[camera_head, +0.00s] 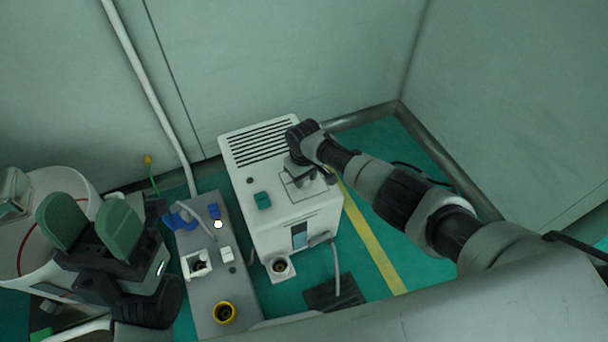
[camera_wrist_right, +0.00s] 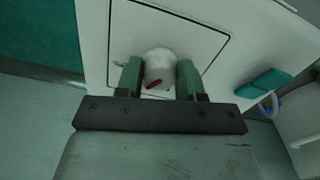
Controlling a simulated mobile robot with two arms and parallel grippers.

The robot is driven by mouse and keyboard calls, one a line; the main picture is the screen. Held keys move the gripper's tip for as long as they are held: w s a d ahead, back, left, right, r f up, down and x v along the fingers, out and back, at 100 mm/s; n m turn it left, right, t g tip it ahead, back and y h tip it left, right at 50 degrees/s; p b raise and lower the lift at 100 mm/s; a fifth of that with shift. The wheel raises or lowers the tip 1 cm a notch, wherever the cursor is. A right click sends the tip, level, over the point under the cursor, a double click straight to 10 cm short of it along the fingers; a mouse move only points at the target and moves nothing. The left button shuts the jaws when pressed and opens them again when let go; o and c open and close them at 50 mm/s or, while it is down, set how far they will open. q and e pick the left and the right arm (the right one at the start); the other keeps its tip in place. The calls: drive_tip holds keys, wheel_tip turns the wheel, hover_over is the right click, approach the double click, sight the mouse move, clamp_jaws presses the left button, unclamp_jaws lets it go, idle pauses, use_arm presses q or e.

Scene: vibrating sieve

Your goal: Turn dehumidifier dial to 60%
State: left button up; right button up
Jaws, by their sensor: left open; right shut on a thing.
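My right gripper (camera_wrist_right: 160,80) is shut on the dial, one green finger on each side. In the head view my right arm hides the dial. I cannot read any percentage marks. My left gripper (camera_head: 90,222) is open and empty at the left, its green fingers apart.
A teal switch (camera_head: 262,200) sits on the dehumidifier's top. A round white vessel (camera_head: 62,185) is at far left.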

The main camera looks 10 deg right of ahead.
drive_tip(key=shift+n, duration=0.9)
drive_tip(key=o, duration=0.9)
